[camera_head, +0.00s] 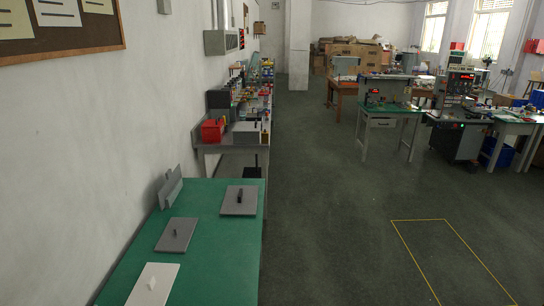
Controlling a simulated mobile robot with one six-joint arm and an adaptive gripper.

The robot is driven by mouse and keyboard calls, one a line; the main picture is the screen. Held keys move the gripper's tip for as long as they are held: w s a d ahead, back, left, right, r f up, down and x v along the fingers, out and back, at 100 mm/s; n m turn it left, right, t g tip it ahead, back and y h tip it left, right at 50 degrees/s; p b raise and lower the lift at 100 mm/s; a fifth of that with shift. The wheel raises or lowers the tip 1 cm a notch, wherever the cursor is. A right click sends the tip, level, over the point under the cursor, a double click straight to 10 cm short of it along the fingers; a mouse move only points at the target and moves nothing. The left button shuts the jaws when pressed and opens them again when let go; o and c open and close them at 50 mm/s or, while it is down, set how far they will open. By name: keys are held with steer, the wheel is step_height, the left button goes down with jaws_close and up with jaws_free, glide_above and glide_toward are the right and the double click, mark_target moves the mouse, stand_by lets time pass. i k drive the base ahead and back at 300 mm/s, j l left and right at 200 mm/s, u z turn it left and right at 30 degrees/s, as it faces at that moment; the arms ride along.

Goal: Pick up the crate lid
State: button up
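Three flat plates with raised grips lie on a green-topped table at the lower left. The nearest is a white plate (164,276) with a white knob, cut off by the picture's bottom edge. Behind it is a grey plate (176,235) with a small knob. Farther back on the right is another grey plate (245,204) with a dark upright handle. A grey upright piece (170,187) stands at the table's far left by the wall. I cannot tell which of these is the crate lid. My gripper is not in view.
The green table (219,263) stands along the left wall. Beyond it is a bench (222,148) with a red box (212,131) and clutter. Machines and worktables stand at the right. Open floor (330,215) lies between, with a yellow-outlined area (420,220) at the right.

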mark_target(240, 197)
steer(key=i, duration=1)
steer(key=i+l+u, duration=0.1)
steer(key=i, duration=0.85)
steer(key=i+l+u, duration=0.1)
steer(key=i+u, duration=0.35)
steer(key=i+l+u, duration=0.3)
steer(key=i+u, duration=0.15)
steer(key=i+l+u, duration=0.7)
steer(key=l+u, duration=0.25)
